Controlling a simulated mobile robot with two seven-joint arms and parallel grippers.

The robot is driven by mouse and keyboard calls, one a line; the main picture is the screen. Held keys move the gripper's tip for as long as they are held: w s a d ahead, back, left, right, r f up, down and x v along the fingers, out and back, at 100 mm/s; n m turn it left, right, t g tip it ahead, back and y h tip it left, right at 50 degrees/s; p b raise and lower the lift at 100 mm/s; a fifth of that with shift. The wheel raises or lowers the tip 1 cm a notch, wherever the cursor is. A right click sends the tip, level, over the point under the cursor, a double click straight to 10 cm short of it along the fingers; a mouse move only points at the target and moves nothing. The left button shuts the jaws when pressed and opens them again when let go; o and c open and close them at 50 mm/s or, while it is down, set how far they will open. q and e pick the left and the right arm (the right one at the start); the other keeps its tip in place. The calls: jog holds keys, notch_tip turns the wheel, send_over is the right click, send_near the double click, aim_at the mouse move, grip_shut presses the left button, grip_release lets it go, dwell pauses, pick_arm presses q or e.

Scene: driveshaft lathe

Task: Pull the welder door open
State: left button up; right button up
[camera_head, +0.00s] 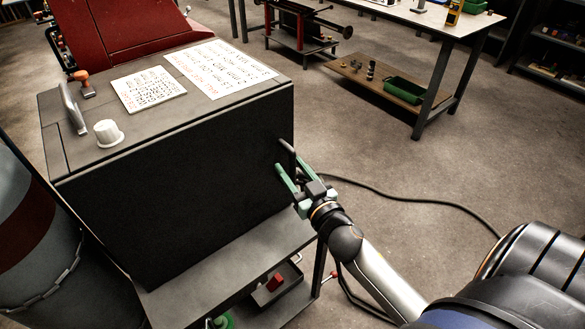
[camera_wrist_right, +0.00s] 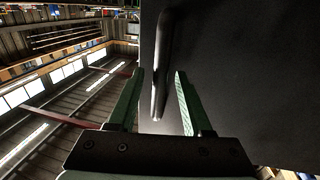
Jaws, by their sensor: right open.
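The welder (camera_head: 190,170) is a large dark box on a grey cart, with its broad dark door face toward me. A dark upright bar handle (camera_head: 286,148) stands out at the right edge of that face. It also shows in the right wrist view (camera_wrist_right: 163,60) as a long bar on the dark panel. My right gripper (camera_head: 290,166) is open at the handle. In the right wrist view its green fingers (camera_wrist_right: 159,73) stand on either side of the handle's lower part, with gaps visible. The door looks shut. My left gripper is out of view.
Papers (camera_head: 150,89), a white knob (camera_head: 108,132) and an orange-handled item (camera_head: 81,82) are on the welder's top. A grey cylinder (camera_head: 35,230) stands at the left. A black cable (camera_head: 410,197) lies on open floor at right. A workbench (camera_head: 415,18) stands behind.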

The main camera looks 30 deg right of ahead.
grip_shut()
dwell(1.3)
